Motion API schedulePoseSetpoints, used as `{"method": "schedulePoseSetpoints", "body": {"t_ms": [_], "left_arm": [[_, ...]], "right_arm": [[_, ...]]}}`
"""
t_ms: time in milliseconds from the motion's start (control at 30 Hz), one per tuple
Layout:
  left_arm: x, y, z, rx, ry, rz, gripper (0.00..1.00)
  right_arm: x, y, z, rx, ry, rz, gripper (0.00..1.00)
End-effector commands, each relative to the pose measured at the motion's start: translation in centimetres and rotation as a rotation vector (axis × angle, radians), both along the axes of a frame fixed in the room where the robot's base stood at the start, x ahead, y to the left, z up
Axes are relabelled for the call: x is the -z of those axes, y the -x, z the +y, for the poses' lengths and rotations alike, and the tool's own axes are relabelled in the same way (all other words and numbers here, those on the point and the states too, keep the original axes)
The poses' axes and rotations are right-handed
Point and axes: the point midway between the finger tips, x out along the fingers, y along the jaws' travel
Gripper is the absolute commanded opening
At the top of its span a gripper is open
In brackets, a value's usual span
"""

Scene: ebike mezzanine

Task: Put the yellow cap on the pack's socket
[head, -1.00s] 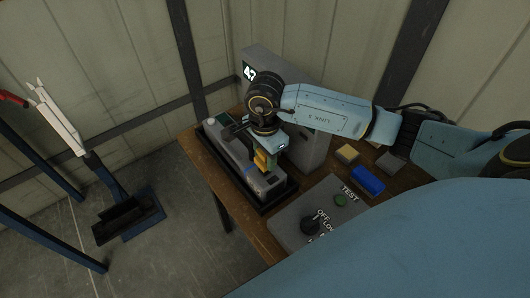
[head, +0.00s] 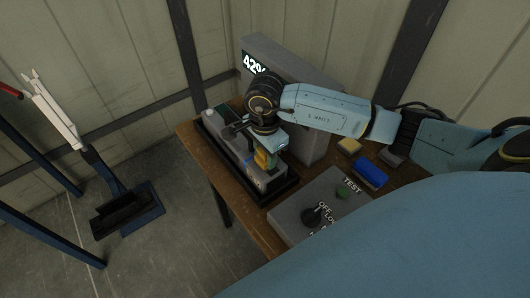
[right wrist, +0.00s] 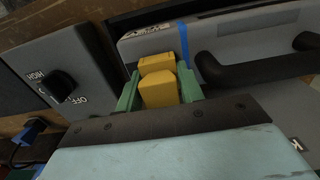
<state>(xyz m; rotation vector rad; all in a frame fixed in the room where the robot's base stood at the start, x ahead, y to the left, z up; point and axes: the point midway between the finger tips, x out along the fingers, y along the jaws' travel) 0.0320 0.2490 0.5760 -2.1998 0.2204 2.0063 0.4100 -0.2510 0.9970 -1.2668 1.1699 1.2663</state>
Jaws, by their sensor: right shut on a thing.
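My right gripper (head: 265,160) is shut on the yellow cap, over the near right end of the grey pack (head: 236,150). In the right wrist view, the green fingers of this gripper (right wrist: 160,90) stand either side of the yellow cap (right wrist: 160,89). The grey pack (right wrist: 255,45) shows right behind it, with a blue stripe and a dark handle. The socket is hidden behind the cap and fingers, so I cannot tell whether the cap touches it. My left gripper is not in view.
The pack sits in a black tray on a wooden bench (head: 226,186). A grey display box (head: 305,105) stands behind. A grey control box with a dark knob (head: 311,215) is in front.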

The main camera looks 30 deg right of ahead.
Motion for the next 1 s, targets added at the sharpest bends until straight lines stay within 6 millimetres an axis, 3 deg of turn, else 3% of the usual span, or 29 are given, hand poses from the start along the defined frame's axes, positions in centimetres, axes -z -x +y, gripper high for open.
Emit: {"method": "schedulePoseSetpoints", "body": {"t_ms": [900, 933, 1000], "left_arm": [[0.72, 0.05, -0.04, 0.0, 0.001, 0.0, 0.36], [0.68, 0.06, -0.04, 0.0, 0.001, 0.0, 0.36], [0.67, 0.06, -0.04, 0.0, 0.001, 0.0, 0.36]], "right_arm": [[0.4, -0.01, 0.0, 0.0, 0.0, 0.0, 0.16], [0.38, 0.0, 0.0, 0.0, 0.0, 0.0, 0.41], [0.38, 0.01, 0.0, 0.0, 0.0, 0.0, 0.51]]}}
